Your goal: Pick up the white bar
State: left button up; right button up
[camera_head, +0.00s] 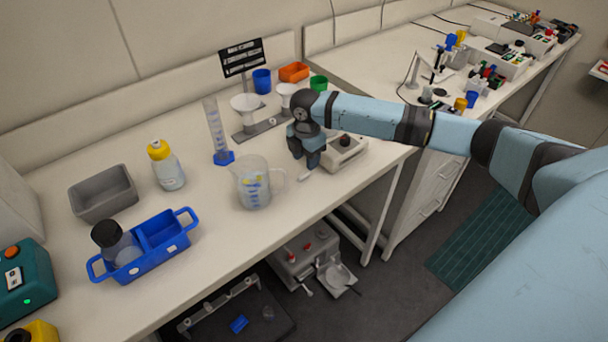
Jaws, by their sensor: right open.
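A small white bar (305,176) lies on the white bench, right of the glass beaker (252,188) and close to the bench's front edge. My right gripper (309,165) comes in from the right and points down just above and behind the bar. Its jaws are open and appear empty. Whether the fingertips touch the bench is too small to tell. My left gripper is out of view.
A stirrer plate (346,153) stands right beside my right gripper. Behind are a funnel stand (262,127) and a measuring cylinder (216,130). A blue carrier (150,259), a grey bin (103,193) and a yellow-capped bottle (166,167) stand left.

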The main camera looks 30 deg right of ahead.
aim_at(305, 173)
notch_tip(305, 173, down, 5)
jog(key=shift+s+a+p, duration=0.15)
jog(key=shift+p, duration=0.15)
grip_shut()
